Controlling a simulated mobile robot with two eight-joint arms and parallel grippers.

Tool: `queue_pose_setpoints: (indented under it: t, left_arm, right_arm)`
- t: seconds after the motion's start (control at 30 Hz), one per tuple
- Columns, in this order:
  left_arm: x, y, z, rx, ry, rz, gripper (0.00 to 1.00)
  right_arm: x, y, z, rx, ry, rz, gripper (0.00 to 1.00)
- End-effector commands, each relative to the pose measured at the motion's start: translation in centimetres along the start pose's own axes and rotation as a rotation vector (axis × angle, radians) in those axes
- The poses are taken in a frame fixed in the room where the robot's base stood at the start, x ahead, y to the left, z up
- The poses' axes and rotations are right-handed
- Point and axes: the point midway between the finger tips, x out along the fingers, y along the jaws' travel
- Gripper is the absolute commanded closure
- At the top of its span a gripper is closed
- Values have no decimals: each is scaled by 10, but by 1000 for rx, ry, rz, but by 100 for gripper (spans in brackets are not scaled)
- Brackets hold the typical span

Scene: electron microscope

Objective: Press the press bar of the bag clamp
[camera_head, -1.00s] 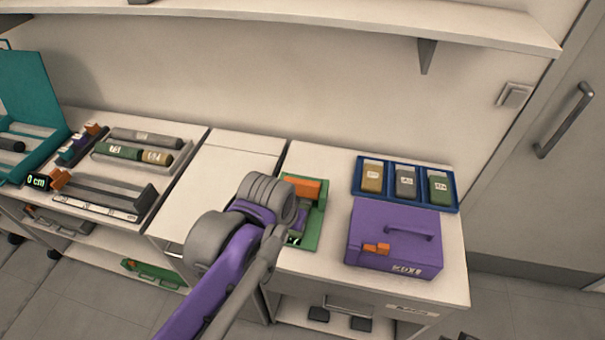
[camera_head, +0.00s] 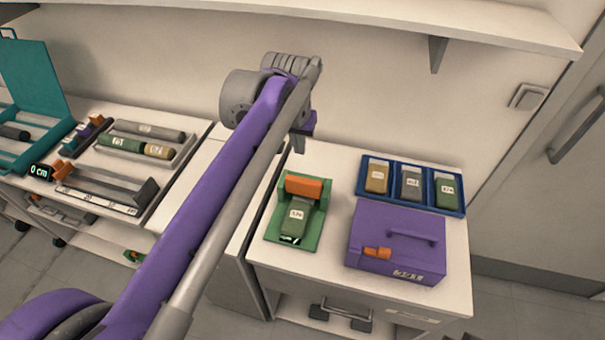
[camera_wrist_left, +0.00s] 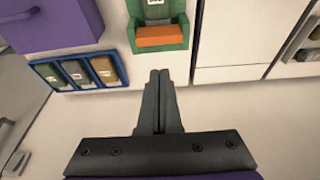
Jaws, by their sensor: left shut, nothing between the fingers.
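The bag clamp is a green frame (camera_head: 318,228) with an orange press bar (camera_head: 304,186) across its back; it stands on the white counter. A grey-green bag with a white label (camera_head: 296,216) lies in it in front of the bar. In the left wrist view the orange bar (camera_wrist_left: 162,35) and green frame (camera_wrist_left: 183,22) show at the top, beyond the fingertips. My left gripper (camera_head: 299,143) is raised behind the clamp, apart from it. Its fingers are shut and empty in the left wrist view (camera_wrist_left: 159,75). My right gripper is not in view.
A purple case (camera_head: 372,245) with a handle stands right of the clamp. Behind it is a blue tray (camera_head: 462,211) with labelled bags. A shelf (camera_head: 440,28) overhangs the counter. Left are a teal case (camera_head: 38,85) and a grey tray of tubes (camera_head: 185,150).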

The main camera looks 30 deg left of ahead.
Motion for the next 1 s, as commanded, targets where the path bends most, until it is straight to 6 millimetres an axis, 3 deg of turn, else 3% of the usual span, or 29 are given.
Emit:
queue_pose_setpoints:
  t: [0.17, 0.6, 0.8, 1.0]
  left_arm:
    - [22, 0, 0, 0, 0, 0, 100]
    - [111, 0, 4, 0, 0, 0, 100]
    - [131, 0, 10, 0, 0, 0, 100]
    - [136, 0, 12, 0, 0, 0, 100]
  right_arm:
    - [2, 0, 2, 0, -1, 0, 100]
    - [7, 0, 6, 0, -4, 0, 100]
    - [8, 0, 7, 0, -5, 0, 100]
    - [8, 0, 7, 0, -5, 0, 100]
